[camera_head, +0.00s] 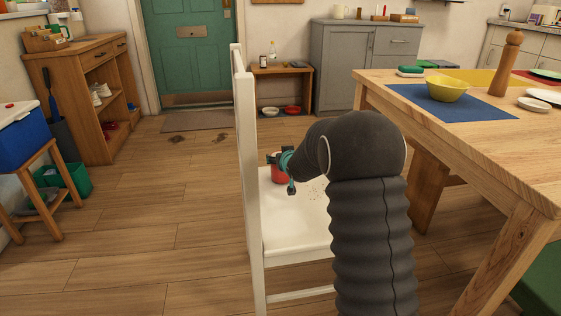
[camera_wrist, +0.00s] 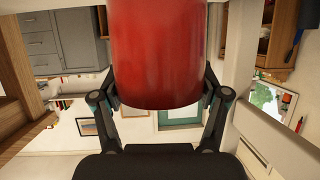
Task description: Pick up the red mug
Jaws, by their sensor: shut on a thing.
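The red mug (camera_head: 277,175) shows in the head view at the white chair's seat, partly hidden by my gripper (camera_head: 286,172). In the wrist view the mug (camera_wrist: 158,50) fills the top middle, its smooth red side between the two fingers. My gripper (camera_wrist: 160,100) is shut on the mug, with one finger on each side of it. I cannot tell from the head view whether the mug's base touches the seat. No handle shows in either view.
The white chair (camera_head: 247,180) has its tall back to the left of the mug. The wooden table (camera_head: 480,150) stands to the right, with a yellow bowl (camera_head: 446,89) and a pepper mill (camera_head: 507,62) on it. Open floor (camera_head: 150,220) lies left of the chair.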

